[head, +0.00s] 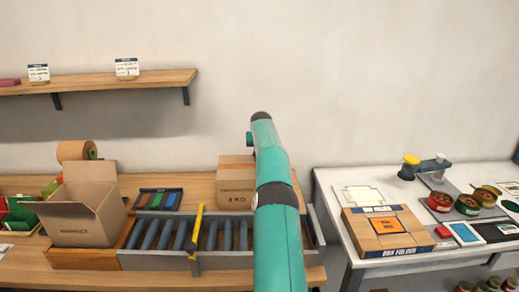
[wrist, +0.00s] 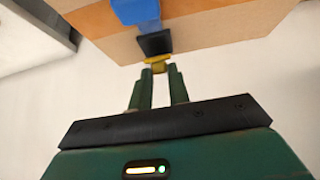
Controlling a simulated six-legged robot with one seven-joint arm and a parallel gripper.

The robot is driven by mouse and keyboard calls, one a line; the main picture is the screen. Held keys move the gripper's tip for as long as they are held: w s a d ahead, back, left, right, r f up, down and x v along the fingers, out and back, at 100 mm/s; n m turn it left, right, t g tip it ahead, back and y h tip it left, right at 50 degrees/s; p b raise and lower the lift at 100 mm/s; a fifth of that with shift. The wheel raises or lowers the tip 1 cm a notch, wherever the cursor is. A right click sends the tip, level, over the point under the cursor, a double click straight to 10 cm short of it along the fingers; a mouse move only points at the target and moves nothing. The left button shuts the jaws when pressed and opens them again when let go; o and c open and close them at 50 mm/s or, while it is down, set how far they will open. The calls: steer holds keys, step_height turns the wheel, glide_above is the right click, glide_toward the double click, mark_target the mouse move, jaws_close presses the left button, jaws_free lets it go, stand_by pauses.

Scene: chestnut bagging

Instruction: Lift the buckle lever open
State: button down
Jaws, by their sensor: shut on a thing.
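In the wrist view, my gripper (wrist: 160,72) has its two fingers close together, shut on a small yellow piece, which looks like the buckle lever (wrist: 161,65). The lever sits at the edge of a black buckle part (wrist: 155,44). A blue strap or block (wrist: 136,11) lies beyond the black part. These parts are against a brown box-like body (wrist: 215,28). How far the lever is tilted cannot be told. In the head view my green arm hides the gripper and the buckle.
In the head view, a closed carton (head: 236,183) stands behind a roller conveyor (head: 210,262), partly covered by my arm. An open carton (head: 72,224) and a yellow bar (head: 197,228) are left. A white table (head: 335,180) with a box folder (head: 385,232) and tins is right.

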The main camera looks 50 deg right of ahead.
steer(key=c, duration=1.3)
jaws_free()
steer(key=shift+r, duration=0.1)
steer(key=v, duration=1.3)
steer(key=shift+s+a+r, duration=0.1)
steer(key=shift+a+r, duration=0.15)
steer(key=shift+c, duration=0.5)
